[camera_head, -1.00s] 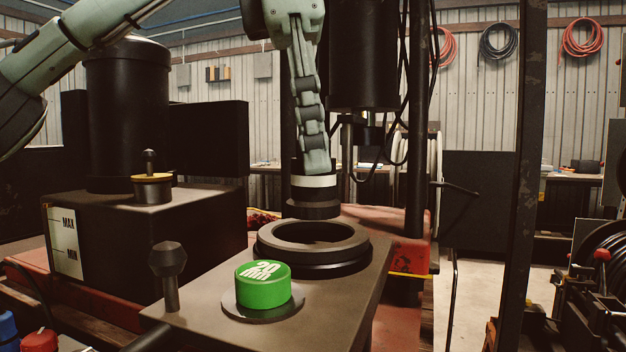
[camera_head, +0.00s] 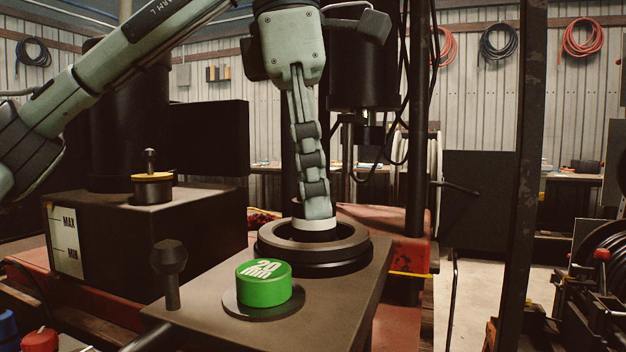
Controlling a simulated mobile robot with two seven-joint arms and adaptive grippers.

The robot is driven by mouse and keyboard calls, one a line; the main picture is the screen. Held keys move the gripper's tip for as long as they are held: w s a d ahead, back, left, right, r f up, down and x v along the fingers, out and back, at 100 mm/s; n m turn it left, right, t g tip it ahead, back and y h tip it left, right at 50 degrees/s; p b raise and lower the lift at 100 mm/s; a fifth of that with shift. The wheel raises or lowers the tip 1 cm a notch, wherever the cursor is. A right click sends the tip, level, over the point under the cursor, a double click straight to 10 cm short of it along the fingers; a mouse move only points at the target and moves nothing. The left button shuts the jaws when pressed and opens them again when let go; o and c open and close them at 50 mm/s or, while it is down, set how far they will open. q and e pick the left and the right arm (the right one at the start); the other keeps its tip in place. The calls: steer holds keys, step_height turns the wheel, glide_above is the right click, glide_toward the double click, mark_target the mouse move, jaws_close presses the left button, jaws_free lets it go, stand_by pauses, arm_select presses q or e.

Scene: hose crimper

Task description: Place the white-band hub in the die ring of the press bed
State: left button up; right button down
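The white-band hub (camera_head: 313,226) is upright and sits down inside the opening of the black die ring (camera_head: 274,236) on the press bed (camera_head: 345,297). Its white band shows at about rim height; its dark lower part is hidden by the ring. My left gripper (camera_head: 312,212) comes straight down from above, with its fingers at the hub's top and closed on it. Whether the hub touches the bottom of the ring cannot be seen. My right gripper is not in view.
A green 20-marked cap (camera_head: 264,285) on a dark disc stands in front of the ring. A black knob (camera_head: 169,260) rises at the bed's left. A dark tank with MAX/MIN marks (camera_head: 140,245) stands left. The dark press cylinder (camera_head: 362,70) hangs behind my gripper.

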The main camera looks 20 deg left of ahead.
mark_target(294, 200)
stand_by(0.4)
arm_select(q)
step_height(294, 200, up, 12)
steer(key=a, duration=0.1)
steer(key=shift+s+a, duration=0.3)
stand_by(1.5)
